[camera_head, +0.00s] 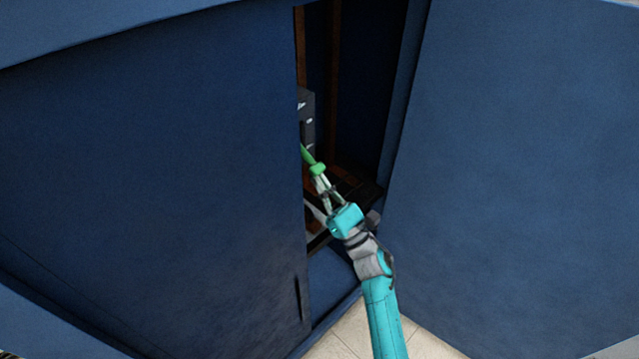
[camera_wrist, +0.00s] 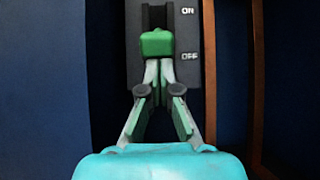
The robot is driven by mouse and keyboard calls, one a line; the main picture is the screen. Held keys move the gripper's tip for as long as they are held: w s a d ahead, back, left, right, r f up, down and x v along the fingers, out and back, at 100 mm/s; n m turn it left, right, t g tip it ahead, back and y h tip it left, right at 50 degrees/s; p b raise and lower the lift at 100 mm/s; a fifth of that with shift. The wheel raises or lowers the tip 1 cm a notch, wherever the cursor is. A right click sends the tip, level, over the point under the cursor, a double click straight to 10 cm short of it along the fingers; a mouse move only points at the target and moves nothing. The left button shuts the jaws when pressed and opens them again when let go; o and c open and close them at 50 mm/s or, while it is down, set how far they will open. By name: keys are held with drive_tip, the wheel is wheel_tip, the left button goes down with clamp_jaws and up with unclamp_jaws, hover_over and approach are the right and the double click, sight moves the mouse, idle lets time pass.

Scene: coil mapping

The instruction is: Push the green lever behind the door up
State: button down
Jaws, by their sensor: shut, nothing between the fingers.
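The green lever (camera_head: 308,156) shows in the gap between the blue door (camera_head: 150,170) and the cabinet's right side in the head view. In the wrist view its green knob (camera_wrist: 157,42) sits in a slot of a dark switch box (camera_wrist: 139,68), with ON above right and OFF at right. My gripper (camera_wrist: 159,64) is shut, its fingertips meeting directly below the knob and appearing to touch it; exact contact is unclear. In the head view my gripper (camera_head: 319,178) reaches through the opening. The door hides part of the switch box (camera_head: 307,110).
A large blue panel (camera_head: 510,170) stands right of the opening. The door edge is close to the left of my gripper. Brown upright rails (camera_head: 334,70) stand inside the cabinet. Light floor tiles (camera_head: 350,335) show below.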

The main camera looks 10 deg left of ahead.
drive_tip(key=shift+s+d+r+g+h, duration=0.2)
drive_tip(key=shift+d+r+g+h, duration=0.15)
drive_tip(key=shift+r+h, duration=0.2)
drive_tip(key=shift+s+d+r+g+h, duration=0.25)
drive_tip(key=shift+r+g+h, duration=0.15)
drive_tip(key=shift+r+h, duration=0.1)
drive_tip(key=shift+s+d+r+g+h, duration=0.25)
drive_tip(key=shift+r+g+h, duration=0.1)
drive_tip(key=shift+r+h, duration=0.15)
wheel_tip(320, 180, up, 8)
hover_over(322, 172)
drive_tip(key=s+d, duration=0.1)
drive_tip(key=d, duration=0.1)
drive_tip(key=shift+a, duration=0.2)
drive_tip(key=shift+r, duration=0.2)
drive_tip(key=s+d, duration=0.7)
drive_tip(key=d, duration=0.2)
drive_tip(key=shift+d+f, duration=0.15)
drive_tip(key=shift+s, duration=0.15)
